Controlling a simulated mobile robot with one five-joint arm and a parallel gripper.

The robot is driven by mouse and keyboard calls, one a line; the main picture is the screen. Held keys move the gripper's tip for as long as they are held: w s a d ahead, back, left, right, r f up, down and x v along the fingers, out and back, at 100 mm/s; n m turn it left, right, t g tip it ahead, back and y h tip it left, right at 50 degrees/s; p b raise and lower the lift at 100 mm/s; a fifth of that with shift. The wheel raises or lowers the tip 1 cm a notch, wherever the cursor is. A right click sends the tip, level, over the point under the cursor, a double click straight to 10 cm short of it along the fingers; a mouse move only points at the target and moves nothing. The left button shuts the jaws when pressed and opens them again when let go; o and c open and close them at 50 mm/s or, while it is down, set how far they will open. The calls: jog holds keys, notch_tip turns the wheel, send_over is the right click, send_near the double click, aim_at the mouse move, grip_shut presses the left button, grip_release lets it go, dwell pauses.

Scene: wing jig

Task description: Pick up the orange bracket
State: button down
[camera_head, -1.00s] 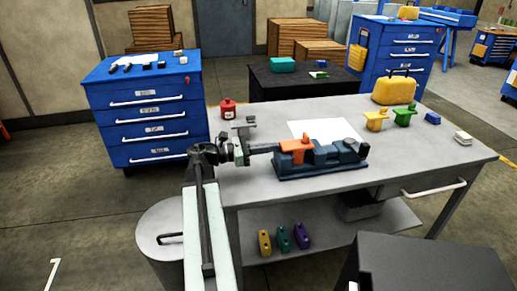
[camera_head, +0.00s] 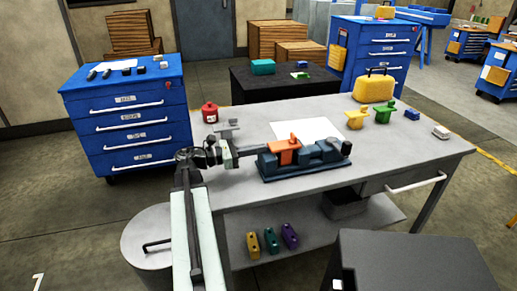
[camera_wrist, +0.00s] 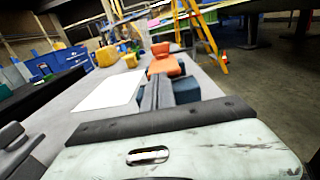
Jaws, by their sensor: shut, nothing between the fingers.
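The orange bracket (camera_head: 285,152) sits on the dark blue fixture (camera_head: 300,166) on the grey workbench. In the wrist view the bracket (camera_wrist: 165,64) is just beyond the dark fingers, with part of the blue fixture (camera_wrist: 186,88) beside them. My gripper (camera_head: 261,149) reaches in from the left at about bracket height, its tips close to the bracket's left end. In the wrist view my gripper (camera_wrist: 158,82) is shut, with its fingers together and empty. I cannot tell whether the tips touch the bracket.
A white sheet (camera_head: 308,131) lies behind the fixture. A red can (camera_head: 210,113) and a small grey bracket (camera_head: 227,129) are behind my arm. Yellow (camera_head: 357,117) and green (camera_head: 382,111) brackets stand farther right. The bench's front right is clear.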

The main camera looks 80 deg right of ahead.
jog(key=v, duration=1.3)
jog(key=shift+w, duration=0.15)
jog(key=shift+a, duration=0.1)
jog(key=w+a+n+t+h, duration=0.3)
jog(key=w+a+h, duration=0.15)
jog(key=w, duration=0.85)
jog(key=w+a+f+n+t, duration=0.2)
jog(key=w+a+f+t, duration=0.15)
jog(key=w+a, duration=0.4)
jog(key=w+a+f+n+t, duration=0.1)
jog(key=w+a+f+t, duration=0.2)
jog(key=w+a+f, duration=0.35)
jog(key=w+a+f+m+t+y, duration=0.2)
jog(key=w+a+f+m+y, duration=0.25)
jog(key=a, duration=0.85)
jog(key=w+a+f+m+t+y, duration=0.3)
jog(key=a+f+y, duration=0.15)
jog(key=a, duration=0.75)
jog(key=w+a+f+m+t+y, duration=0.25)
jog(key=w+a+f+m, duration=0.2)
jog(key=a, duration=0.85)
notch_tip(320, 180, up, 20)
jog(key=n+p, duration=0.1)
jog(key=p, duration=1.8)
jog(key=shift+d+f+g+y+p, duration=0.2)
jog(key=shift+d+g+y+p, duration=0.05)
jog(key=shift+g+y+p, duration=0.1)
